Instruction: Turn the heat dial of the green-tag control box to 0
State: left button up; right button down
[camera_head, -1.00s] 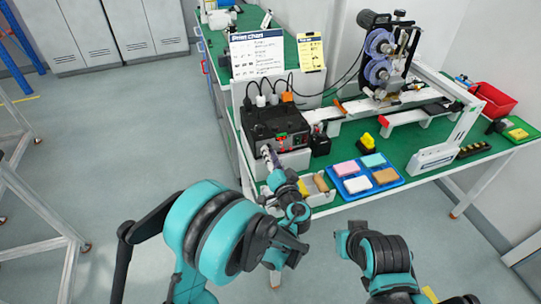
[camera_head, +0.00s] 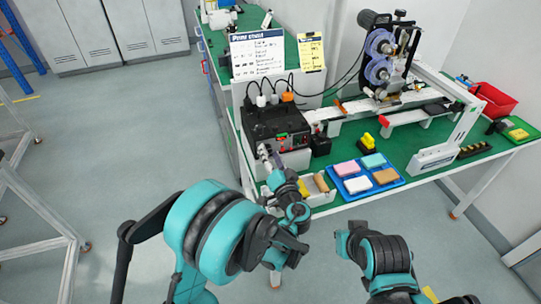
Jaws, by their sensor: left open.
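A black control box (camera_head: 277,122) stands on a white stand at the left end of the green table. A small lit display and coloured buttons show on its front. Its dials and any green tag are too small or hidden to make out. My left gripper (camera_head: 268,158) is at the lower left of the box's front face, reaching up from below. Its fingers are open and close to the face; whether they touch a dial cannot be told. My right arm (camera_head: 375,250) is folded at the lower right, and its gripper is not visible.
A blue tray (camera_head: 399,182) with several coloured blocks lies right of the box. An open parts bin (camera_head: 322,196) sits beside my left wrist. A small black block (camera_head: 320,146) stands right of the box. Cables rise behind it. A printing machine (camera_head: 385,60) stands further back.

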pick_arm(q)
jog(key=v, duration=1.2)
jog(key=shift+w+a, duration=0.1)
jog(key=shift+a, duration=0.15)
jog(key=s+a+n+g, duration=0.2)
jog(key=a+g, duration=0.5)
jog(key=a, duration=0.8)
jog(key=s+a+n+g+h, duration=0.1)
jog(key=s+a+h, duration=0.1)
jog(key=s, duration=0.5)
jog(key=s+a+n+g+h, duration=0.1)
jog(key=s+a+n+h, duration=0.1)
jog(key=s, duration=0.5)
jog(key=shift+s+a+f+g+h, duration=0.3)
jog(key=shift+a+f+h, duration=0.1)
jog(key=shift+a, duration=0.5)
